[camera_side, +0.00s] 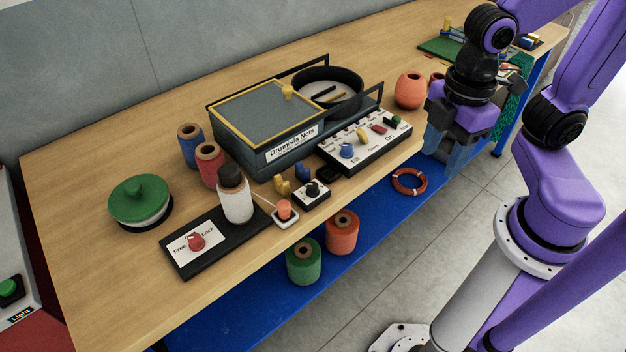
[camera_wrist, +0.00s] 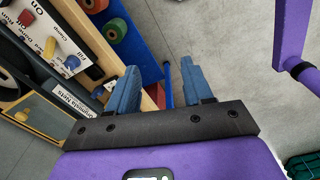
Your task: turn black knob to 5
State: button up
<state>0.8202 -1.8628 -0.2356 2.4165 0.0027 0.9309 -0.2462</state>
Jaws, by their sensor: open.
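The black knob (camera_side: 312,188) sits on a small white-topped box near the front edge of the wooden table in the side view. Its dial markings are too small to read. My gripper (camera_side: 443,153) is beyond the table's front edge, to the right of the knob and well apart from it. In the wrist view its two blue fingers (camera_wrist: 158,88) are spread with nothing between them. I cannot make out the black knob in the wrist view.
A blue lower shelf (camera_side: 370,215) holds spools.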

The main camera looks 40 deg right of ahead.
jog(key=w+a+r+n, duration=0.2)
jog(key=w+a+n, duration=0.55)
jog(key=w, duration=0.35)
jog(key=n, duration=0.6)
send_near(313, 184)
jog(key=shift+n, duration=0.25)
notch_tip(313, 184, down, 9)
jog(key=shift+a+r, duration=0.15)
grip_shut()
